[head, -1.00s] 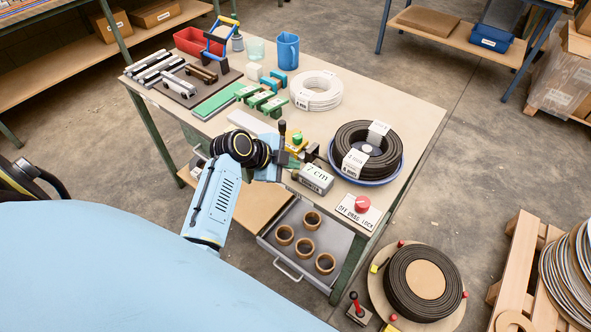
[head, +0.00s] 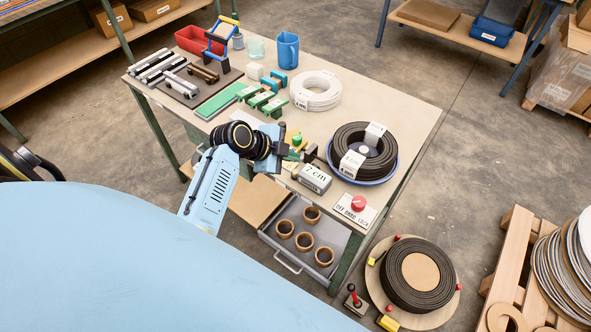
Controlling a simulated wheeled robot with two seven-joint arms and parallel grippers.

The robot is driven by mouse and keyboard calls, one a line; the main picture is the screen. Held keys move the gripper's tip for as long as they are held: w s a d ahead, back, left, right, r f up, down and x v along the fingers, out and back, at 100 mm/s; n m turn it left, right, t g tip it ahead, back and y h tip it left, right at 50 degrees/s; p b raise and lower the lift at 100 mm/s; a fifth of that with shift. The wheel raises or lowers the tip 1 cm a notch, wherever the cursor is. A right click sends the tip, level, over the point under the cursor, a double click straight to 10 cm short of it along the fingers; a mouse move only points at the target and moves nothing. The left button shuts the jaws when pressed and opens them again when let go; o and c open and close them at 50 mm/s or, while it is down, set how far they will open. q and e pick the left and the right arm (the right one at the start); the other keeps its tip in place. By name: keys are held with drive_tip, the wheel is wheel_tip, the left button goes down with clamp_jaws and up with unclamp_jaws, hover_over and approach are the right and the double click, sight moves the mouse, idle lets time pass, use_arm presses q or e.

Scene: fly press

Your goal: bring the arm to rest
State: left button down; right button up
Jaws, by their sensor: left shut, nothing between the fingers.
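My left arm comes in from the lower left, with its light blue forearm and black wrist over the near edge of the worktable (head: 415,125). My left gripper (head: 306,154) is shut and empty. It appears in front of a small green-knobbed device (head: 297,140), just above and left of the grey block marked 7 cm (head: 312,178). I cannot tell whether it touches anything. My wrist and gripper hide part of the table's near side. My right gripper is not in view.
A black cable coil (head: 364,147) in a blue dish and a white coil (head: 316,90) lie on the table. A red knob (head: 358,203) is at its near right corner. Below, an open drawer (head: 282,257) holds several brown rings. A reel (head: 418,279) stands on the floor.

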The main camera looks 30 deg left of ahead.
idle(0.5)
use_arm(q)
drive_tip(key=s+d+r+n+g+y, duration=0.1)
drive_tip(key=s+d+n, duration=0.25)
drive_tip(key=s, duration=0.45)
drive_tip(key=s+d+r+n+g+y, duration=0.1)
drive_tip(key=s+d+n+g+y, duration=0.1)
drive_tip(key=s+n, duration=0.5)
drive_tip(key=s+d+r+n+g+y, duration=0.1)
drive_tip(key=s+d+n, duration=0.1)
drive_tip(key=s, duration=0.8)
wheel_tip(320, 180, down, 26)
drive_tip(key=s+f+g, duration=0.1)
drive_tip(key=s+g, duration=0.1)
drive_tip(key=s+a+f+g+b, duration=0.1)
drive_tip(key=s+a+f, duration=0.1)
drive_tip(key=s+f, duration=1.2)
drive_tip(key=shift+s+a+f, duration=0.35)
drive_tip(key=shift+s, duration=0.75)
drive_tip(key=shift+s, duration=0.1)
